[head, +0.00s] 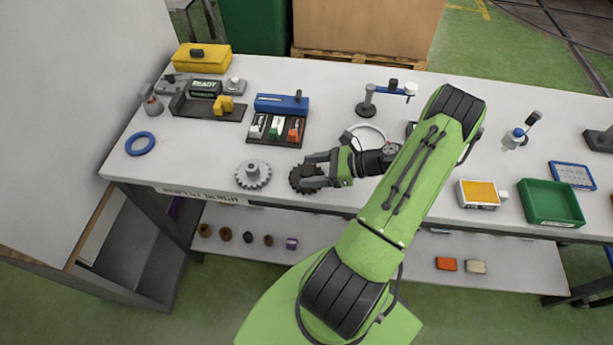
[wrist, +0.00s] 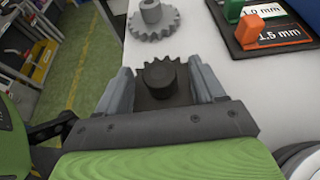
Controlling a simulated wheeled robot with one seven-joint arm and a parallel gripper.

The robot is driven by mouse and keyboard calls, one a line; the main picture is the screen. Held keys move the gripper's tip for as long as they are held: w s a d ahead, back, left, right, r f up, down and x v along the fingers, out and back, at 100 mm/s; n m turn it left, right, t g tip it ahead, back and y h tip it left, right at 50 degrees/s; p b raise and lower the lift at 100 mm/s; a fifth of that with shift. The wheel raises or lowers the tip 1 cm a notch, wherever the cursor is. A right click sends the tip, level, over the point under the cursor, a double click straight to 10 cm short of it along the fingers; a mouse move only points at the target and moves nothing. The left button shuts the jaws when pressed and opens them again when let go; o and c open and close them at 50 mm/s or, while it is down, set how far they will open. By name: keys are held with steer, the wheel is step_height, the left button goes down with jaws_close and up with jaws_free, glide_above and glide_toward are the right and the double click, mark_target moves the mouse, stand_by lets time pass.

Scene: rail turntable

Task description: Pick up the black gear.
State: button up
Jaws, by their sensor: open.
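The black gear (head: 299,180) lies on the white table near its front edge, just right of a grey gear (head: 253,174). My gripper (head: 311,170) reaches it from the right, with its fingers at the gear and partly covering it. In the wrist view, the black gear (wrist: 160,78) with its raised round hub sits between the two grey fingers of my gripper (wrist: 162,85). The fingers are open, with a gap visible on each side of the hub. The gear's near part is hidden by the gripper body.
The grey gear also shows in the wrist view (wrist: 153,22), just beyond the black one. A dark tray (head: 274,142) with coloured blocks and a blue box (head: 281,104) stand behind. A blue ring (head: 140,143) lies at left. A green bin (head: 551,203) stands at right.

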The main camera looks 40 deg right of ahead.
jaws_close()
stand_by(0.4)
